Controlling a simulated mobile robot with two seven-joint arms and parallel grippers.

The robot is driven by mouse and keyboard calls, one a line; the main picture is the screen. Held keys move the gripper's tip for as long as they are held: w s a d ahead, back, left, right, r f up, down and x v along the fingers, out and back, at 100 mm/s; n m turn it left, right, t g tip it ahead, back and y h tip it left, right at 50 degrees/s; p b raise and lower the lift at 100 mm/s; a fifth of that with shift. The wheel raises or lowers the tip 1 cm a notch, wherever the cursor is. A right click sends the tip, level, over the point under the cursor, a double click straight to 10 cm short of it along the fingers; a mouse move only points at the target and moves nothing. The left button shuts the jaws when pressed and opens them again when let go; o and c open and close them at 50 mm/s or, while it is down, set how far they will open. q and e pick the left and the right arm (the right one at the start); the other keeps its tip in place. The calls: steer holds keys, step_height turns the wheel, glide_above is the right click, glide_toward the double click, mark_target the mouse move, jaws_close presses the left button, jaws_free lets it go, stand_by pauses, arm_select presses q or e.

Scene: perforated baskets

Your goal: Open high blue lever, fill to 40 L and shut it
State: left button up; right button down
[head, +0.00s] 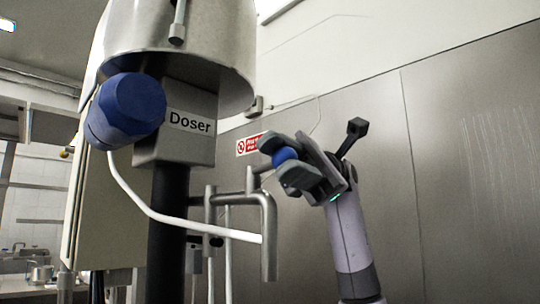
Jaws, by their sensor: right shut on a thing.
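The blue lever knob (284,155) is high up beside the metal pipes, to the right of the grey box labelled "Doser" (190,122). My right gripper (283,164) is shut on the blue knob, with a finger on either side of it. The lever's rod is mostly hidden by the fingers. A metal outlet pipe (268,240) bends downward below and left of the gripper. No litre reading shows in this view. My left gripper is not in view.
A large steel vessel (215,50) with a blue cylindrical part (128,108) stands at the left. A white hose (165,215) runs to the pipes. A red and white sign (250,144) is on the steel wall (460,150) behind. The space right of my arm looks clear.

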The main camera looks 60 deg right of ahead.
steer(key=shift+d+g, duration=0.1)
steer(key=shift+g, duration=0.2)
steer(key=c, duration=0.8)
jaws_free()
steer(key=shift+d, duration=0.1)
steer(key=shift+w+d+p, duration=0.15)
steer(key=shift+d+p, duration=0.05)
steer(key=shift+d, duration=1.55)
steer(key=shift+w+d+p, duration=0.1)
steer(key=shift+d+p, duration=0.05)
steer(key=shift+d, duration=1.6)
